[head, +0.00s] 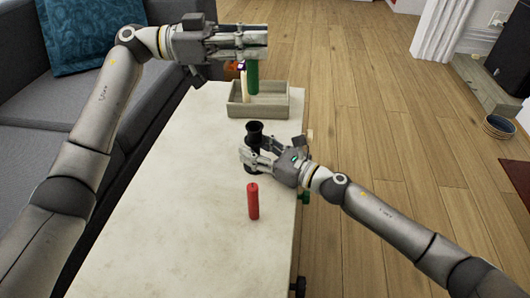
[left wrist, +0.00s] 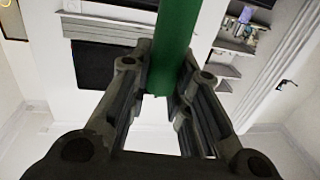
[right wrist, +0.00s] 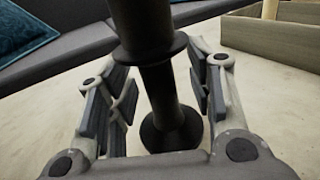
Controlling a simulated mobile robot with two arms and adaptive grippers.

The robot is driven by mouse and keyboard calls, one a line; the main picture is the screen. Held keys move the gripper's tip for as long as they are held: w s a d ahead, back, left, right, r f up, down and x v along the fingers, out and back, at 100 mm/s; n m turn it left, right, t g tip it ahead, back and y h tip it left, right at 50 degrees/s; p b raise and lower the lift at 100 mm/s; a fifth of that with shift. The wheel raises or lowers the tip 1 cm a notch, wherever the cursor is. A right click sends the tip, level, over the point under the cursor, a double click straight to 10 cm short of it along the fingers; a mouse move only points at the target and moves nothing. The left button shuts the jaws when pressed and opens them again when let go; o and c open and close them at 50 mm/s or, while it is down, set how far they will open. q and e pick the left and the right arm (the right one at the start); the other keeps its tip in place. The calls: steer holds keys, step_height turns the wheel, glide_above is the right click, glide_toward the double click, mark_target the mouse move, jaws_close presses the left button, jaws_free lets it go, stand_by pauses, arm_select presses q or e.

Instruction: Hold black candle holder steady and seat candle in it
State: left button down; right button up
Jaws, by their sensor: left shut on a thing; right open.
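The black candle holder (head: 254,130) stands upright on the pale table (head: 170,190). My right gripper (head: 248,160) is open, with its fingers on either side of the holder. In the right wrist view the holder's stem (right wrist: 160,88) stands between the fingers, with gaps visible on both sides. My left gripper (head: 262,42) is shut on a green candle (head: 252,78), held upright below the fingers and in front of or above the tray. The left wrist view shows the green candle (left wrist: 172,50) between the fingers. The holder's cup looks empty in the head view.
A wooden tray (head: 260,112) at the table's far end holds a cream candle (head: 244,86). A grey sofa (head: 40,120) borders the table's left side. The table's left front is clear.

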jaws_close()
stand_by(0.4)
arm_select(q)
steer(key=shift+f, duration=0.1)
steer(key=shift+w+d+f+n+t, duration=0.1)
steer(key=shift+w+f+n+t, duration=0.15)
steer(key=shift+f+n+t, duration=0.45)
steer(key=t, duration=0.1)
steer(key=f+n+t, duration=0.1)
steer(key=t, duration=0.1)
steer(key=shift+w, duration=0.2)
steer(key=shift+s+f+n+t+y, duration=0.1)
steer(key=shift+n+t+y, duration=0.3)
steer(key=shift+n+t, duration=0.6)
steer(key=shift+s+t, duration=0.25)
steer(key=shift+t, duration=0.25)
step_height(320, 180, down, 10)
steer(key=shift+n+y, duration=0.3)
